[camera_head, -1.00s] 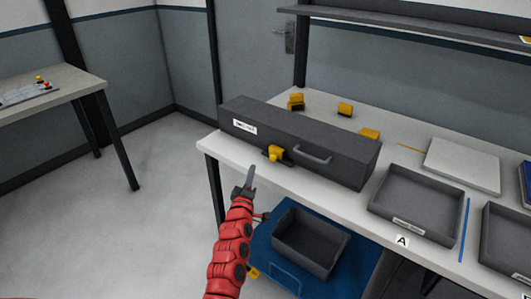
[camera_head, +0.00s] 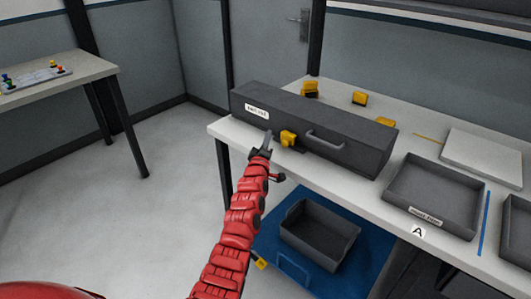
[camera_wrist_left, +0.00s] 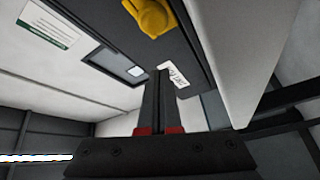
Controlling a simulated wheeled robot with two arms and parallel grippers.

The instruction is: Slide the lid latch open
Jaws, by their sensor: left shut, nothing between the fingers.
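A long dark grey box (camera_head: 340,127) with a closed lid stands on the white workbench. A yellow latch knob (camera_head: 288,138) sits on its front, left of a grey handle (camera_head: 324,139). The knob also shows at the top of the left wrist view (camera_wrist_left: 150,14). My left gripper (camera_head: 267,142) is shut and empty. Its tips are just left of the knob in the head view, at about its height; I cannot tell whether they touch the box. In the wrist view the shut fingers (camera_wrist_left: 160,78) point towards the box front, apart from the knob. My right gripper is out of view.
Several yellow pieces (camera_head: 359,98) lie behind the box. An open grey tray (camera_head: 478,205) and a white panel (camera_head: 480,155) are on the bench to the right. A grey bin (camera_head: 318,235) sits below on a blue surface. The floor at left is clear.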

